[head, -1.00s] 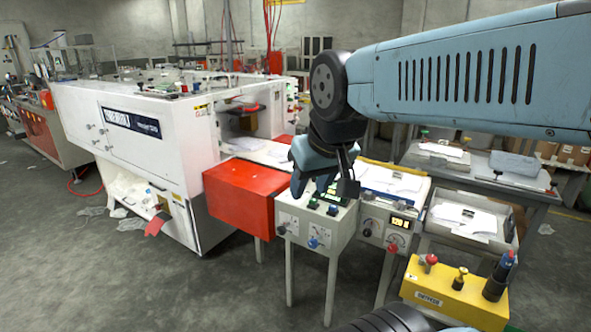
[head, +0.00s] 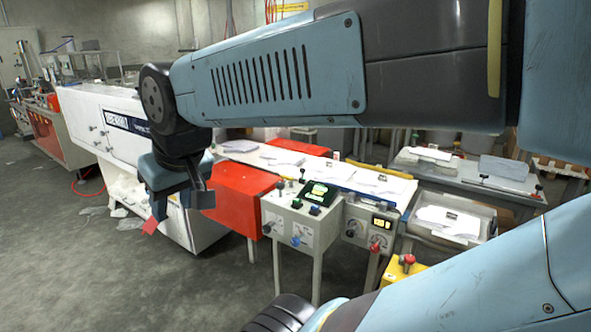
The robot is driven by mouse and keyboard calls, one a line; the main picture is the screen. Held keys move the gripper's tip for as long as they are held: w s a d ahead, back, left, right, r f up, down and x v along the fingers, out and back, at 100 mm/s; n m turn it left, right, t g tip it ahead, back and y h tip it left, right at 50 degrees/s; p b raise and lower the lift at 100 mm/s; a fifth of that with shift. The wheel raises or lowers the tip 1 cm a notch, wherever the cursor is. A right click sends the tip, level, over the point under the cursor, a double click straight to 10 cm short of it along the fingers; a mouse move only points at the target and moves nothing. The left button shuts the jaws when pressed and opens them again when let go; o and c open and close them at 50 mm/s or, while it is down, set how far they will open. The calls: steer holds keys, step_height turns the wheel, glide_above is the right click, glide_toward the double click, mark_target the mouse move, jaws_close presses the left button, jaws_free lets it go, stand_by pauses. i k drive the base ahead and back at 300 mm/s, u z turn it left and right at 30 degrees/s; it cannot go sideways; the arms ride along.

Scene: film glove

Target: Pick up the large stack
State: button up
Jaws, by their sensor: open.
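My gripper (head: 182,205) hangs on the left in the head view, pointing down with its jaws apart and empty. It is in front of the white machine and left of the red box. Several piles of thin sheets are in view, and I cannot tell which is the large stack. One pile (head: 380,183) lies on the right end of the long work table, and flat sheets (head: 286,160) lie further left on it. Another pile (head: 447,221) lies in a grey tray at the right. A pale grey block-like stack (head: 504,167) sits on the back table. My gripper touches none of them.
The white machine (head: 90,110) stands at the left, partly behind my arm. A red box (head: 236,198) and a control panel (head: 297,225) with knobs stand in front of the table. A yellow control box (head: 398,270) is at lower right. The floor at left is mostly clear.

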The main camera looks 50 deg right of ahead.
mark_target(326, 170)
steer(key=u, duration=0.05)
steer(key=i, duration=4.8)
steer(key=z, duration=3.05)
